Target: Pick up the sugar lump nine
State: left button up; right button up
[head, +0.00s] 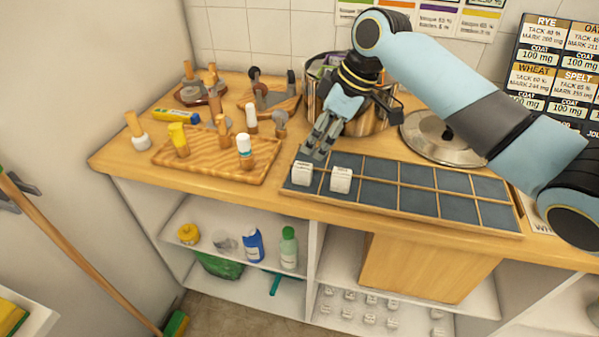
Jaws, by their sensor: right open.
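Two white sugar lumps stand on the dark tiled board: a left lump (302,174) in the front left corner and a right lump (341,180) beside it. Their markings are too small to read, so I cannot tell which is nine. My right gripper (312,153) is open and points down just behind and above the left lump, with nothing seen between its fingers. I cannot tell whether a fingertip touches that lump. Several more small white lumps (370,319) stand on the low shelf under the counter. My left gripper is out of view.
The tiled board (464,228) has many bare squares to the right. A steel saucepan (372,122) stands behind my gripper, with a round lid (441,140) to its right. A wooden board (215,170) with several upright pegs lies to the left.

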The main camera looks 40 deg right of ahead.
aim_at(294, 180)
jog(key=x, duration=0.9)
jog(key=shift+a+f+p, duration=0.15)
jog(key=shift+a+p, duration=0.05)
jog(key=shift+p, duration=0.15)
grip_shut()
